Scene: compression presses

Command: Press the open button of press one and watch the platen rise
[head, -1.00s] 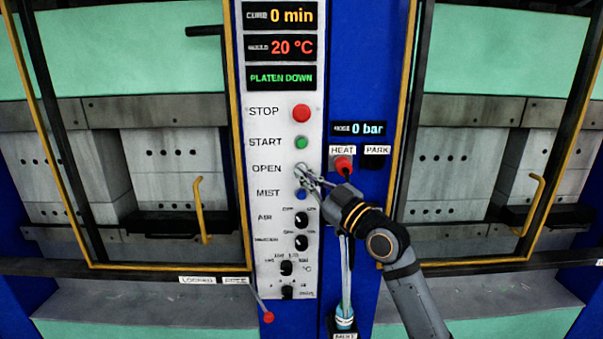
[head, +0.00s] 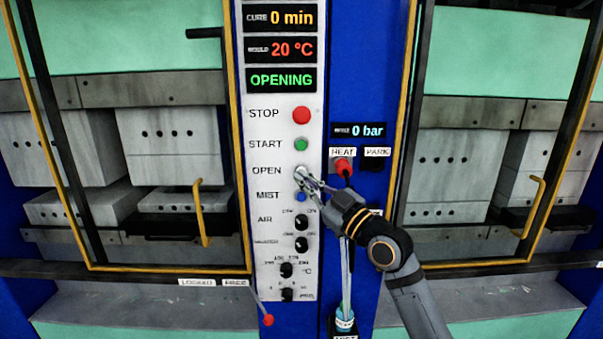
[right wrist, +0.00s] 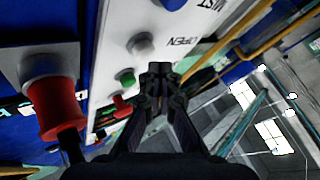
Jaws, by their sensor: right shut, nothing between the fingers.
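The white panel (head: 264,215) carries a pale round OPEN button (head: 300,171), with its label to the left. My right gripper (head: 306,182) is shut and empty, its tips at the lower edge of this button; contact is unclear. The right wrist view also shows the shut fingers (right wrist: 160,72) just beside the pale button (right wrist: 140,44). The panel display (head: 281,80) reads OPENING in green. In the left press, the upper mould block (head: 165,140) stands apart from the lower block (head: 175,201), with a gap between them. My left gripper is out of view.
Red STOP (head: 301,115) and green START (head: 301,145) buttons are above OPEN, and blue MIST (head: 301,197) is below. Yellow-framed guards (head: 203,215) flank the panel.

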